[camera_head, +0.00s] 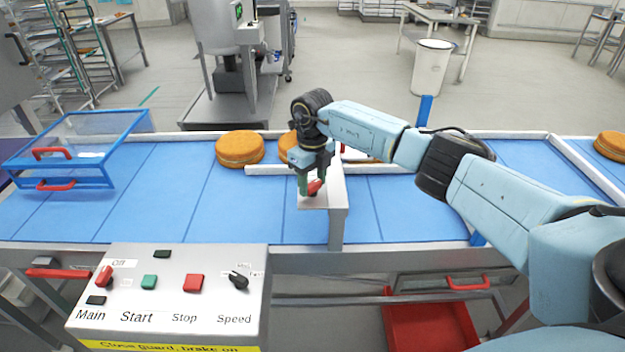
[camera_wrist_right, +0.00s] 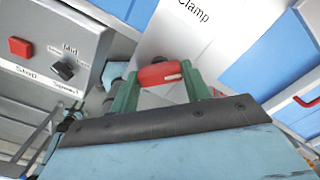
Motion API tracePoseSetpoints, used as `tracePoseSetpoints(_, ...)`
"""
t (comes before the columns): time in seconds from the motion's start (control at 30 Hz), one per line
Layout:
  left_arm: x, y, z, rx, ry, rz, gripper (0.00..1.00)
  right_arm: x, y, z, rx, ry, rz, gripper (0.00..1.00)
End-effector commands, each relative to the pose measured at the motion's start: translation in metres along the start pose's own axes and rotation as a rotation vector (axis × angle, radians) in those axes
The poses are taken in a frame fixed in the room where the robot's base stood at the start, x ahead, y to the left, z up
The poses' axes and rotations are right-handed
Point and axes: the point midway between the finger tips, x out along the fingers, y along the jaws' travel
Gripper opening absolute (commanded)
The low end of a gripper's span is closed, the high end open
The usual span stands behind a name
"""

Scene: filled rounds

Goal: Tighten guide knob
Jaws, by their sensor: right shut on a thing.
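The red guide knob (camera_wrist_right: 160,73) sits on a metal plate marked "Clamp" (camera_wrist_right: 188,22) in the right wrist view. In the head view the knob (camera_head: 314,187) shows at the front end of a bracket (camera_head: 337,215) over the conveyor's near edge. My right gripper (camera_wrist_right: 160,80) has its green fingers on either side of the knob, shut on it. In the head view my right gripper (camera_head: 311,183) points down at the bracket. The fingers and wrist hide part of the knob. My left gripper is not in view.
A control panel (camera_head: 172,262) with Main, Start, Stop and Speed controls stands front left. Round filled cakes (camera_head: 240,149) lie on the blue belt (camera_head: 120,215) beside the white guide rail (camera_head: 268,170). A blue-framed guard (camera_head: 75,150) stands at left. A red bin (camera_head: 432,326) is below.

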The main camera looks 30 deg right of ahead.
Motion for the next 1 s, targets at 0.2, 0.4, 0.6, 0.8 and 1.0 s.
tracePoseSetpoints(0.2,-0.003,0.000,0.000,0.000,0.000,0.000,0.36,-0.002,-0.001,0.000,0.207,-0.001,-0.001,0.24)
tracePoseSetpoints(0.4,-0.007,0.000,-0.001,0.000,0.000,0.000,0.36,-0.002,-0.001,0.000,0.394,-0.001,-0.001,0.24)
tracePoseSetpoints(0.6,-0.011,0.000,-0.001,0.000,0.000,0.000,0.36,-0.002,-0.001,0.000,0.559,0.000,-0.002,0.24)
tracePoseSetpoints(0.8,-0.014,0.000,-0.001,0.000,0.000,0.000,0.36,-0.002,-0.001,0.000,0.682,-0.001,-0.001,0.24)
tracePoseSetpoints(1.0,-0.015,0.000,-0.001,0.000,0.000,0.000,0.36,-0.002,-0.001,0.001,0.757,-0.002,-0.001,0.24)
